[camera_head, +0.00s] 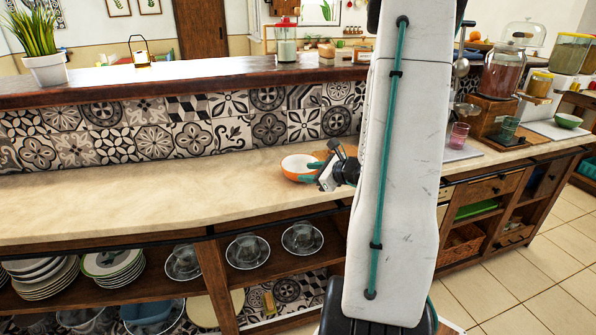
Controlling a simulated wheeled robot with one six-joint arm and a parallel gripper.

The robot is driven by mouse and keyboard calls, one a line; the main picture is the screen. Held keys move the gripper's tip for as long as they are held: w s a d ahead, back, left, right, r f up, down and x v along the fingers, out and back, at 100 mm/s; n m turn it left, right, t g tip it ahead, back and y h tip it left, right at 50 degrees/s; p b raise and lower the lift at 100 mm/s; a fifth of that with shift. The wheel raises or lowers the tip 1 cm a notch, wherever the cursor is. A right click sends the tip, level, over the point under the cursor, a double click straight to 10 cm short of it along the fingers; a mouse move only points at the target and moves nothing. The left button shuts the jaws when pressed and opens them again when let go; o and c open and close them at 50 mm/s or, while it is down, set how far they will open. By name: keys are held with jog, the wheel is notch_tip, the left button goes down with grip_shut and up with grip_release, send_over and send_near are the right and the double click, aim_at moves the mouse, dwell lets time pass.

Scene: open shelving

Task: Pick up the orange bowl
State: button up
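The orange bowl (290,172), white inside, stands upright on the pale countertop near the middle of the view. My gripper (308,172) comes in from the right at the bowl's right side. Its two teal fingers are spread apart: one reaches over the bowl's right rim, the other lies lower, in front of its outer side. The fingers hide part of the bowl's right side. I cannot tell whether they touch it.
A tiled backsplash (190,128) and raised wooden ledge (180,82) run behind the counter (120,203). The counter left of the bowl is clear. Glasses (458,136) and jars (503,72) stand right of my arm. Plates (112,262) and glass dishes (247,250) fill the shelf below.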

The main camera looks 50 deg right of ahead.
aim_at(294, 173)
jog(key=shift+w+d+f, duration=0.2)
jog(key=shift+d+f, duration=0.1)
jog(key=x, duration=0.7)
grip_shut()
